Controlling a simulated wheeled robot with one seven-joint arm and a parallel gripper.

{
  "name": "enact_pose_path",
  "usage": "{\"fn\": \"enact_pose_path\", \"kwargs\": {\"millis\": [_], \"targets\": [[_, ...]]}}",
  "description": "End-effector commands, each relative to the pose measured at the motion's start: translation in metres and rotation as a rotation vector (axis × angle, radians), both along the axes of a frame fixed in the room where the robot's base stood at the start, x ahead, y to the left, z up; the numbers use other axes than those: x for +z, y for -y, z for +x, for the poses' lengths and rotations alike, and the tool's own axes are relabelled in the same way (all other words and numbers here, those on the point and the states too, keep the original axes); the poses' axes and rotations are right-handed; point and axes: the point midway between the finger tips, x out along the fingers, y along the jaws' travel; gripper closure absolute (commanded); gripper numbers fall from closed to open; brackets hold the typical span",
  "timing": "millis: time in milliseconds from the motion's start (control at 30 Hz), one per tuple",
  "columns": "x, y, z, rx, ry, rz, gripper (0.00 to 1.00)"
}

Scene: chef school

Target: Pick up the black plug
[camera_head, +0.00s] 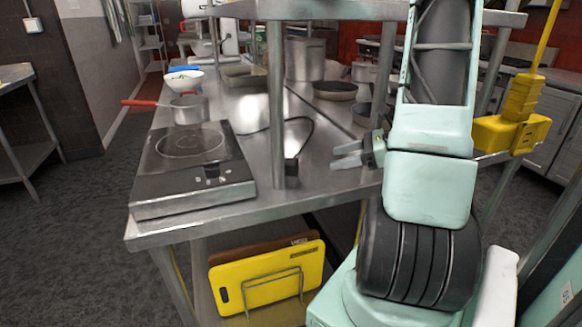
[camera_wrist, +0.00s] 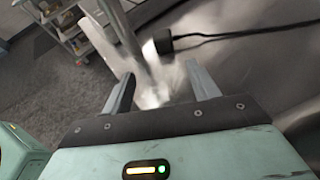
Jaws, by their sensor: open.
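The black plug (camera_head: 291,171) sits on the steel table (camera_head: 330,205), close to the right side of a table post. Its black cord runs back from it across the tabletop. In the wrist view the plug (camera_wrist: 163,41) lies beyond my fingertips, above the middle of the picture, with the cord leading off to the right. My gripper (camera_head: 340,156) is open and empty. In the head view it is to the right of the plug, with its fingers pointing left. In the wrist view the two fingers (camera_wrist: 160,85) stand apart with nothing between them.
A steel post (camera_head: 277,110) rises right beside the plug. An induction cooker (camera_head: 190,165) stands left of it, with a red-handled saucepan (camera_head: 188,109) behind. A large pot (camera_head: 305,60) and a dark pan (camera_head: 335,90) stand farther back. Yellow cutting board (camera_head: 270,288) is below the table.

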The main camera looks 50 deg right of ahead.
Motion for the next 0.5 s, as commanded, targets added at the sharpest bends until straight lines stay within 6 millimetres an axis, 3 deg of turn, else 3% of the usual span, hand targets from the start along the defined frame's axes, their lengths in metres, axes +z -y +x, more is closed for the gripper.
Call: {"fn": "enact_pose_path", "kwargs": {"millis": [300, 500], "targets": [[-0.023, -0.024, 0.051, 0.004, -0.002, 0.001, 0.40], [-0.028, -0.029, 0.062, 0.004, -0.002, -0.001, 0.40]]}}
